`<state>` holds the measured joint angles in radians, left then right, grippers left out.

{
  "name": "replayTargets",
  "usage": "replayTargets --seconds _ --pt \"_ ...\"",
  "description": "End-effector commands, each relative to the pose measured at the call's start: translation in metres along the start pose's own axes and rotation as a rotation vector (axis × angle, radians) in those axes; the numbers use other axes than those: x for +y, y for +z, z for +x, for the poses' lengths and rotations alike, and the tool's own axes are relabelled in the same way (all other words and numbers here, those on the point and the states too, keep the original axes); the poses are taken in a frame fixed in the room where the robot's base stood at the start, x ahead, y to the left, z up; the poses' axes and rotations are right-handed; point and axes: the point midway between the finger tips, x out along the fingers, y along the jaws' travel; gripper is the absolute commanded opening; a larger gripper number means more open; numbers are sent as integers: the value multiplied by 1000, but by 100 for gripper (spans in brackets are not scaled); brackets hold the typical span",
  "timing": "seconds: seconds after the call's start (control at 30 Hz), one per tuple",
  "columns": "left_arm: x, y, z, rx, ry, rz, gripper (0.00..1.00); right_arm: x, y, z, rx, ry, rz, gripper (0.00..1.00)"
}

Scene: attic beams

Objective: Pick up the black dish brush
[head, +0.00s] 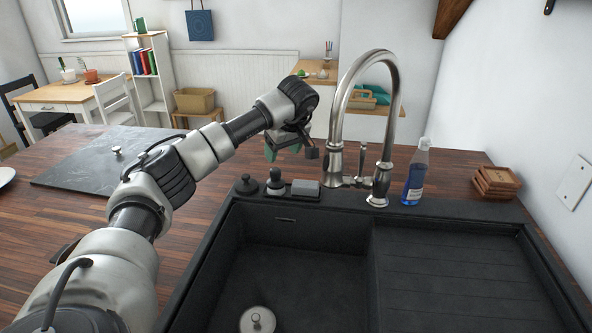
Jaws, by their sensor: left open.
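A small black upright piece with a rounded knob on top, which looks like the black dish brush (275,182), stands on the back ledge of the dark sink (225,225). My left gripper (291,153) is open and empty. It hangs above and behind the brush, near the base of the faucet, apart from it. Its jaws are small in the picture. My right gripper is not in view.
A grey sponge (306,188) lies just right of the brush and a low black knob (246,185) sits left. The tall faucet (388,130) and blue soap bottle (415,175) stand farther right.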

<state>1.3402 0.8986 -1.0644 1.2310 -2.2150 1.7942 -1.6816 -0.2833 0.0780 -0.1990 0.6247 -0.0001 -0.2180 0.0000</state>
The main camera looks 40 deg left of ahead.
Motion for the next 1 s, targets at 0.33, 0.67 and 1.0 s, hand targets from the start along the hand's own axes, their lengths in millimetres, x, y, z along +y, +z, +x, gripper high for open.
replayTargets --seconds 0.33,0.67,1.0 --pt "-2 -3 39 7 -9 3 63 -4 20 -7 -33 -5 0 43" --pt "-2 -5 69 7 -8 2 63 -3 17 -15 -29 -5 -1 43" --pt "-1 -6 106 8 -5 2 63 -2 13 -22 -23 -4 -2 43"
